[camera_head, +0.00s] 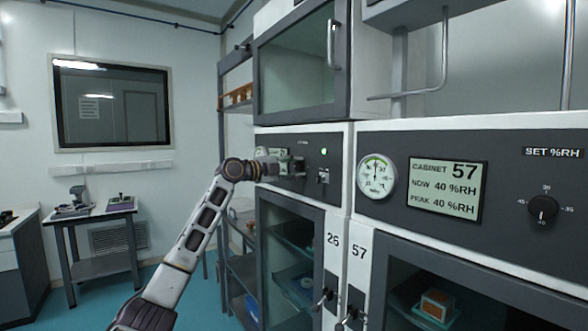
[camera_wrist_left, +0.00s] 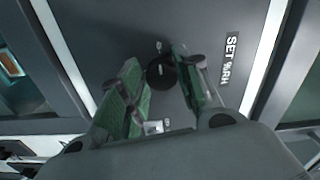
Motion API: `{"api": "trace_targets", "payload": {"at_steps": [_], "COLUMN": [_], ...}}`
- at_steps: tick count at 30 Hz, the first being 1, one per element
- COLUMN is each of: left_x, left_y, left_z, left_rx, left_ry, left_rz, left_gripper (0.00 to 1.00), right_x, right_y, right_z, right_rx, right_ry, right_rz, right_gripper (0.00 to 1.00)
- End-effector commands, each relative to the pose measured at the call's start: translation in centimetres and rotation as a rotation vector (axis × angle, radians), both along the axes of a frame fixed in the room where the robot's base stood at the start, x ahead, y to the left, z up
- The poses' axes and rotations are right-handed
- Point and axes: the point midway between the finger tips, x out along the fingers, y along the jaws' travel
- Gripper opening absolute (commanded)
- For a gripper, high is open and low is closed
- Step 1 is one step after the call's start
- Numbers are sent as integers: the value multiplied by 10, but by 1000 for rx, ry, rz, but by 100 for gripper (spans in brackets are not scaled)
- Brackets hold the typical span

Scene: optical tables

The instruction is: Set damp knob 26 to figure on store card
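The damp knob 26 (camera_wrist_left: 161,72) is a round black knob on the dark panel of cabinet 26. In the left wrist view it shows between my left fingertips, with the SET %RH label (camera_wrist_left: 231,59) beside it. My left gripper (camera_head: 288,166) is at this panel (camera_head: 335,152) in the head view and hides most of the knob area. Its green-padded fingers (camera_wrist_left: 163,68) are apart, one on each side of the knob. I cannot tell whether they touch it. The knob's setting is too small to read. I cannot make out the store card. My right gripper is not in view.
Cabinet 57 stands right of cabinet 26, with its own knob (camera_head: 542,208), gauge (camera_head: 376,177) and display (camera_head: 446,187) reading NOW 40 %RH. A small switch (camera_head: 322,176) is right of my left gripper. Door handles (camera_head: 346,318) stick out below.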

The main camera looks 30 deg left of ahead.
Motion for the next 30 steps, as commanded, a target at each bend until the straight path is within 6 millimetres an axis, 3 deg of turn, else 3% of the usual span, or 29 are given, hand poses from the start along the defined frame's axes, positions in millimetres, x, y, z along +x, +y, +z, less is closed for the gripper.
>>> {"api": "trace_targets", "payload": {"at_steps": [3,17,30], "left_x": [0,-3,-32], "left_y": [0,2,15], "left_z": [0,1,0], "left_rx": [0,-2,-1], "left_ry": [-1,-2,0], "left_rz": [0,2,2], "left_gripper": [51,51,51], "right_x": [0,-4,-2], "right_y": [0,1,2], "right_z": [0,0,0], "right_rx": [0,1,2], "right_ry": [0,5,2], "right_rz": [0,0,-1], "right_gripper": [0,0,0]}}
